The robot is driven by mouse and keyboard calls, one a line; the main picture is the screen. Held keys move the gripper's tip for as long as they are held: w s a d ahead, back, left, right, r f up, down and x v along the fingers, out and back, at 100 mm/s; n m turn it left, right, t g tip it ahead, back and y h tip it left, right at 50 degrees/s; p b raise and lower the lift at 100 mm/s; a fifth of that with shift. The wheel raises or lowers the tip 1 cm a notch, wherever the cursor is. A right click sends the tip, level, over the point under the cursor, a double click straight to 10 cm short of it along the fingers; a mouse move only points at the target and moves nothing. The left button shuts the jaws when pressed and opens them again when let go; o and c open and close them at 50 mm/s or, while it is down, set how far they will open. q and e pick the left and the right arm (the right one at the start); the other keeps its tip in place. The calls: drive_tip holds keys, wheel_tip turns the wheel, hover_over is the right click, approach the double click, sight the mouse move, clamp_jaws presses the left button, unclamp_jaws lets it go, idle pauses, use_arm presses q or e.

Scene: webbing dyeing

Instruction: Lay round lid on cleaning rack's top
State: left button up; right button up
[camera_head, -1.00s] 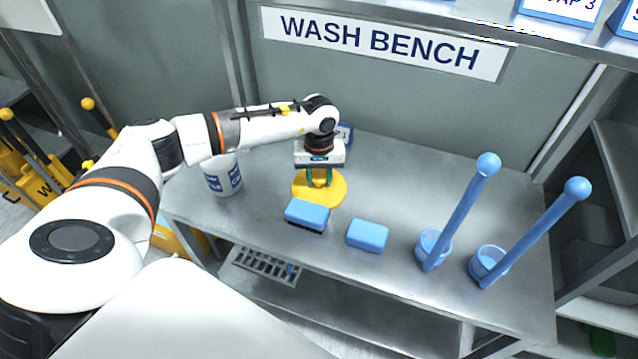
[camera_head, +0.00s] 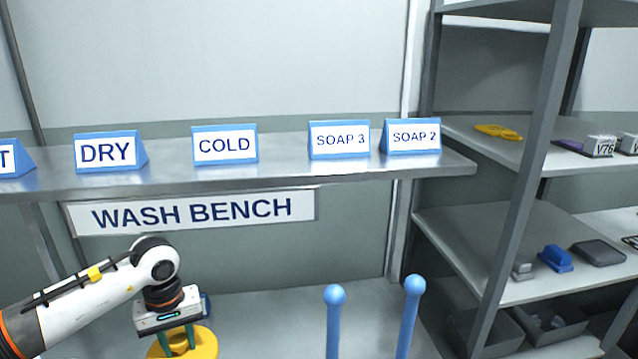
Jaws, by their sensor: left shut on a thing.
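The yellow round lid (camera_head: 207,346) is at the bottom of the head view, over the wash bench, and cut off by the picture's lower edge. My left gripper (camera_head: 179,342) points down with its green fingers shut on the lid's middle. I cannot tell whether the lid touches the bench. A metal shelving rack (camera_head: 525,165), which looks like the cleaning rack, stands at the right; its upper end runs out of the picture. My right gripper is not in view.
Two blue handles (camera_head: 334,320) (camera_head: 409,315) stand up from the bench (camera_head: 270,310) right of my gripper. A wall shelf (camera_head: 300,172) with several label blocks overhangs the bench. The rack's shelves hold a yellow item (camera_head: 498,132), a blue brush-like item (camera_head: 556,258) and grey items.

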use_arm(q)
drive_tip(key=s+d+m, duration=0.6)
drive_tip(key=s+d, duration=0.5)
drive_tip(key=s, duration=0.2)
drive_tip(key=shift+s, duration=0.3)
drive_tip(key=shift+d+r, duration=0.1)
